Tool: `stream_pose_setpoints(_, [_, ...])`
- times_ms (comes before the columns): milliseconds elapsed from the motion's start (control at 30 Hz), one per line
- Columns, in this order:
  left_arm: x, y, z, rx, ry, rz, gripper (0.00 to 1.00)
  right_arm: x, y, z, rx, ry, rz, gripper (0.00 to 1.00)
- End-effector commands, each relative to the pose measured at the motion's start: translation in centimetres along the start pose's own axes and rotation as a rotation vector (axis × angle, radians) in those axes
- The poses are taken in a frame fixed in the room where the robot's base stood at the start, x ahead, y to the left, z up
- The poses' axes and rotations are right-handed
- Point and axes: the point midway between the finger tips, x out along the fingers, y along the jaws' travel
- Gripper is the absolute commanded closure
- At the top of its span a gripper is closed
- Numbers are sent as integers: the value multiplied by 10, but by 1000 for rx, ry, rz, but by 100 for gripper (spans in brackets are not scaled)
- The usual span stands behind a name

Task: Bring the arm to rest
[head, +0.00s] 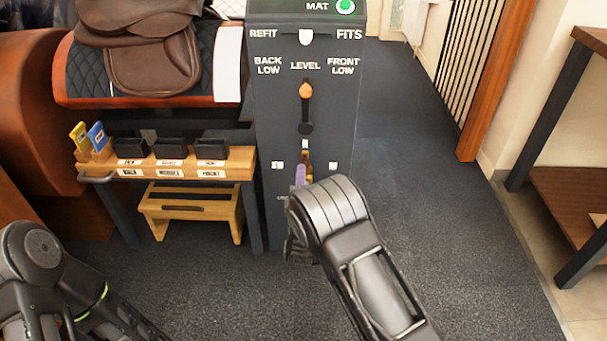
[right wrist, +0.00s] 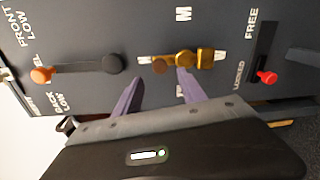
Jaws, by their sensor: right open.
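My right gripper (right wrist: 160,76) is open, with its two purple fingers pointing at the dark control post (head: 270,120). In the head view its arm comes up from the bottom and hides most of the gripper; a purple finger (head: 300,175) shows. A brass handle (right wrist: 186,60) on the post is just beyond the fingertips. One finger overlaps it in the right wrist view; I cannot tell whether they touch. My left arm (head: 45,265) is at the bottom left, and its gripper does not show.
An orange-knobbed lever (head: 306,91) stands under LEVEL. A red knob (right wrist: 267,77) is by LOCKED. A saddle (head: 150,50), a wooden shelf with black bins (head: 172,147) and a step stool (head: 190,205) are left. Open carpet (head: 430,200) lies right, before a table (head: 560,190).

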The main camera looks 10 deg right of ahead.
Motion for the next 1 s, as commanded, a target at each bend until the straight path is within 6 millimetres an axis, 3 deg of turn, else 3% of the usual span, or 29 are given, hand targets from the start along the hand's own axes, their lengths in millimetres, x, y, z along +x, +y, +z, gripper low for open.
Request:
stream_pose_setpoints(433, [0,0,0,0,0,0,52,0,0,0,12,-1,0,52])
stream_pose_setpoints(633, [0,0,0,0,1,0,52,0,-11,-5,195,17,-45,52])
stream_pose_setpoints(767, [0,0,0,-1,1,0,52,-24,-57,-23,443,60,-215,52])
stream_pose_setpoints(867, [0,0,0,0,1,0,52,-68,-115,-39,694,48,-450,52])
stream_pose_setpoints(1000, [0,0,0,0,1,0,52,-157,-191,-44,1015,-99,-806,52])
